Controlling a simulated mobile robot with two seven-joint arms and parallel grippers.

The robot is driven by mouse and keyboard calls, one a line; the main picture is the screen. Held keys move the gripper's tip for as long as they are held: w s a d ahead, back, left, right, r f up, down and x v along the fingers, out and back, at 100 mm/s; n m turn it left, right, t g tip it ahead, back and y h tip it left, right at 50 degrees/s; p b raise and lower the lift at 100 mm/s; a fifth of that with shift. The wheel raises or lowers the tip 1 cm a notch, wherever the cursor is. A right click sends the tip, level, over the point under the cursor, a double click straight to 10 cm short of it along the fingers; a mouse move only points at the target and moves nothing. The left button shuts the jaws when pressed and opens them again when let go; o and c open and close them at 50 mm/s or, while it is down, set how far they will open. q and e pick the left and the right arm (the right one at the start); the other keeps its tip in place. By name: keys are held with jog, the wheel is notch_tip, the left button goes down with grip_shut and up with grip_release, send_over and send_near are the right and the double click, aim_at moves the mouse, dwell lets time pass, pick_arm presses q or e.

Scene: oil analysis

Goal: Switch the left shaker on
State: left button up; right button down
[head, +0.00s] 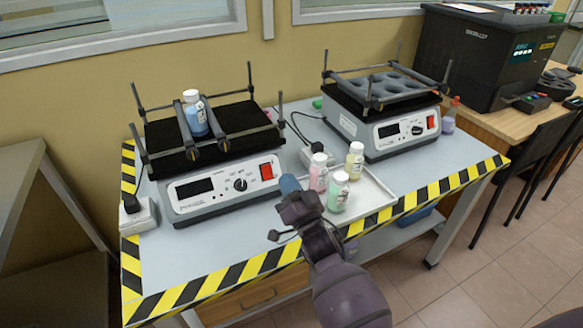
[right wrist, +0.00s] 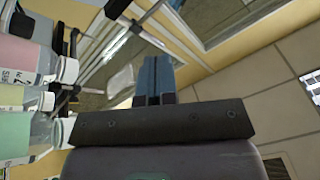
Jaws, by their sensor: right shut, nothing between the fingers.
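The left shaker (head: 212,185) stands on the left of the table, with a black display, a knob (head: 240,184) and a red switch (head: 267,171) on its front panel. Its switch position is too small to tell. A bottle of blue liquid (head: 196,118) stands upright between the bars on its black platform. My right gripper (head: 289,184) is shut and empty, its blue fingertips just right of and slightly below the red switch in the head view; I cannot tell whether they touch the shaker. The shut blue fingers also show in the right wrist view (right wrist: 153,78). My left gripper is out of view.
Pink (head: 318,175), green (head: 338,193) and yellow (head: 354,162) bottles stand on a tray (head: 374,204) close right of my gripper. A second shaker (head: 388,137) is at the right. A white power socket (head: 138,217) lies left; striped tape edges the table.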

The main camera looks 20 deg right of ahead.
aim_at(267, 172)
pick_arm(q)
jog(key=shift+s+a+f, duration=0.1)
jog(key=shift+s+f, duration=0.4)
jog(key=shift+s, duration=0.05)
pick_arm(e)
jog(key=shift+s+a+r+m+t+y, duration=0.15)
jog(key=shift+a+r+m+t+y, duration=0.2)
jog(key=shift+m, duration=0.35)
jog(key=w+f+b, duration=0.1)
jog(key=w, duration=0.1)
jog(key=w+f+b, duration=0.1)
jog(key=w+b, duration=0.1)
jog(key=w, duration=0.1)
jog(key=w+f+b, duration=0.1)
jog(key=w, duration=0.2)
jog(key=shift+a+f+b, duration=0.1)
jog(key=shift+b, duration=0.3)
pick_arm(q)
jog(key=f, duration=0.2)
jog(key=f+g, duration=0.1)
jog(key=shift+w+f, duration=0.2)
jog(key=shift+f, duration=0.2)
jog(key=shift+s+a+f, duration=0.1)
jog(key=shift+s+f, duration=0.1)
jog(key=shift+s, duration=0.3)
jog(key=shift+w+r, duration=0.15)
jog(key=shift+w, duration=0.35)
